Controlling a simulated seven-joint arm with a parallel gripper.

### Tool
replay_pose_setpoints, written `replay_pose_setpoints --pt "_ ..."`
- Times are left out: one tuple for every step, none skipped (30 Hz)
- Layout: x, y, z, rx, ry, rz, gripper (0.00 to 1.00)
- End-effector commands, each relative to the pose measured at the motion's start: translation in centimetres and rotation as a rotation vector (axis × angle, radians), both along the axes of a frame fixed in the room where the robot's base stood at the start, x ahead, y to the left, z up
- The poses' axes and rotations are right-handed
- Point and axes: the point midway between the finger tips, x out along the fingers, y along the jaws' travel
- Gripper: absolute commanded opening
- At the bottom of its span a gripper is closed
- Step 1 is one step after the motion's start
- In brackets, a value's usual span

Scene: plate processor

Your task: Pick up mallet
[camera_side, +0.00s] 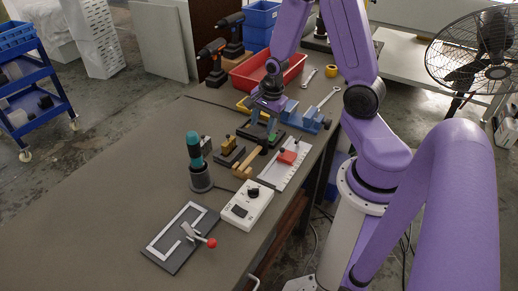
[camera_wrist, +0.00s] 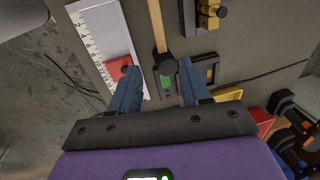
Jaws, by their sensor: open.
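The mallet has a pale wooden handle, (camera_wrist: 156,26) seen in the wrist view running from the top edge down to a dark end between my fingertips. In the side view, what appears to be the same wooden handle (camera_side: 248,161) lies on the bench in front of my gripper (camera_side: 266,124). In the wrist view my gripper (camera_wrist: 159,70) has two blue fingers apart, one on each side of the dark end, with nothing held. I cannot tell how high the fingertips are above it. The mallet's far end is cut off in the wrist view.
A white ruler plate with a red block (camera_side: 288,157) lies right of the handle. Small dark fixtures (camera_side: 229,150) stand at its left. A teal-handled tool (camera_side: 194,150) stands in a holder. The bench's left side is clear.

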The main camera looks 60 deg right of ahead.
Motion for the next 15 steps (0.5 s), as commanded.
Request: replay_pose_setpoints --pt "0.0 -0.1 -0.3 -0.004 0.003 0.000 0.47" --pt "0.1 -0.1 -0.4 -0.006 0.003 0.000 0.47" --pt "0.1 -0.1 -0.6 -0.008 0.002 0.000 0.47" --pt "0.2 -0.1 -0.8 -0.009 0.002 0.000 0.47" --pt "0.2 -0.2 -0.9 -0.010 0.003 0.000 0.47" --pt "0.2 -0.2 -1.1 -0.011 0.002 0.000 0.47" --pt "0.3 -0.2 -1.3 -0.011 0.001 0.000 0.47" --pt "0.3 -0.2 -1.4 -0.010 0.001 0.001 0.47" --pt "0.3 -0.2 -1.6 -0.010 0.001 0.001 0.47" --pt "0.4 -0.1 -1.7 -0.008 0.001 0.000 0.47" --pt "0.4 -0.1 -1.8 -0.007 0.001 0.001 0.47" --pt "0.4 0.0 -2.0 -0.005 0.001 0.002 0.47" --pt "0.4 0.0 -2.1 -0.005 0.001 0.002 0.47" --pt "0.4 0.0 -2.2 -0.003 0.001 0.003 0.47" --pt "0.4 0.1 -2.4 0.001 0.001 0.002 0.47"
